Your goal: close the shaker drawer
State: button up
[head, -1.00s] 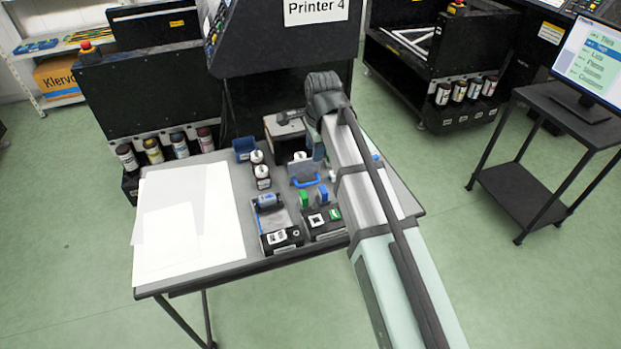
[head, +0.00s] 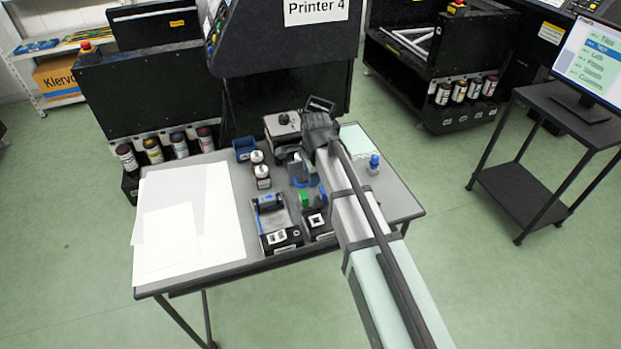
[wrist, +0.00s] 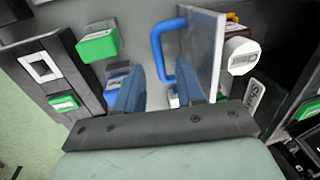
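The shaker (head: 283,128) is a box with a dark knob on top at the back of the table. Its drawer is pulled out toward the near side; the grey front panel (wrist: 207,45) with a blue handle (wrist: 158,50) shows in the wrist view. A white-capped bottle (wrist: 242,56) stands behind the panel. In the head view the drawer is partly hidden by my arm, with some blue of the handle visible. My gripper (wrist: 160,88) is open and empty, its two blue fingers apart, close to the handle; I cannot tell whether they touch it.
Two white-capped bottles (head: 262,176) stand left of the drawer. White sheets (head: 185,225) cover the left of the table. A blue-topped bottle (head: 374,163) stands at the right.

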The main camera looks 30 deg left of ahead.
jog(key=shift+w+a+f, duration=0.15)
jog(key=shift+f, duration=0.8)
grip_shut()
